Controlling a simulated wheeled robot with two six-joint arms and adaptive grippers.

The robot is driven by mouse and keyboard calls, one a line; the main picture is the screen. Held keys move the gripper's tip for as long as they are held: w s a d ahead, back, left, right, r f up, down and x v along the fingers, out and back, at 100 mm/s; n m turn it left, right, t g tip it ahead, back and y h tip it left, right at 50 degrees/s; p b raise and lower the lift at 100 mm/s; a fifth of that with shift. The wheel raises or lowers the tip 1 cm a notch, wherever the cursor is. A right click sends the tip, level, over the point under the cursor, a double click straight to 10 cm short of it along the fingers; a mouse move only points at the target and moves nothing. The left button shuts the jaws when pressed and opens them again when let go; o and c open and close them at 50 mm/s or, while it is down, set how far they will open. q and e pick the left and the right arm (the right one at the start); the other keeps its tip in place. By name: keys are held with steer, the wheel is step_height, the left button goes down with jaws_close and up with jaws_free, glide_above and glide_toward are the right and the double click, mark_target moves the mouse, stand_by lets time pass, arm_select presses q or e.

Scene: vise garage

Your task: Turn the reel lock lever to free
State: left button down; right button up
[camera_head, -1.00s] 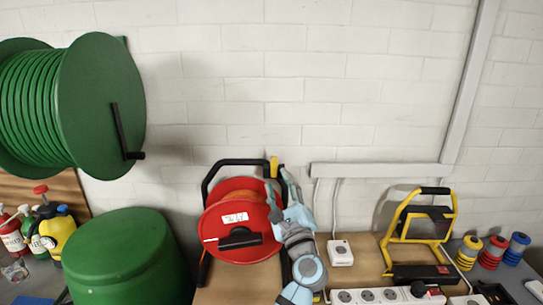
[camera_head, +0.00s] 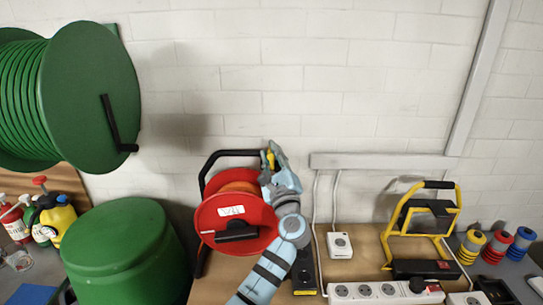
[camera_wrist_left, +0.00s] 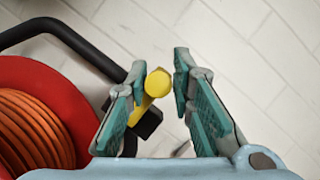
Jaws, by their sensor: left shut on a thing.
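The red cable reel (camera_head: 238,222) with orange cable stands on the bench in a black frame (camera_head: 228,154). Its yellow lock lever (camera_head: 270,160) sticks up at the top right of the frame. My left gripper (camera_head: 272,153) is at this lever, with its arm coming up from below. In the left wrist view the lever's round yellow end (camera_wrist_left: 158,82) lies between the two green-padded fingers, and the gripper is shut on it. The fingers partly hide the lever in the head view. My right gripper is out of view.
A large green hose reel (camera_head: 85,90) hangs at the upper left above a green drum (camera_head: 125,250). A white power strip (camera_head: 385,292), a white socket box (camera_head: 340,245) and a yellow-framed lamp (camera_head: 450,235) stand to the right. The white wall (camera_head: 330,90) is close behind.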

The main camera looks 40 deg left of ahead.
arm_select(q)
steer(key=shift+a+f+n, duration=0.1)
steer(key=shift+n, duration=0.2)
steer(key=shift+s+a+f+n+g+h+p, duration=0.3)
steer(key=shift+s+a+f+n+g+h, duration=0.35)
steer(key=shift+n, duration=1.7)
steer(key=shift+s+a+f+n+g+h+p, duration=0.35)
steer(key=shift+a+n+g, duration=0.35)
steer(key=shift+n, duration=1.6)
steer(key=shift+s+a+f+n+g+h+p, duration=0.35)
steer(key=shift+n+g, duration=0.5)
steer(key=shift+n, duration=1.5)
steer(key=shift+a, duration=0.1)
steer(key=c, duration=1.7)
jaws_free()
steer(key=shift+f, duration=0.1)
steer(key=shift+o, duration=1.1)
steer(key=shift+w, duration=0.1)
steer(key=shift+w+f, duration=0.15)
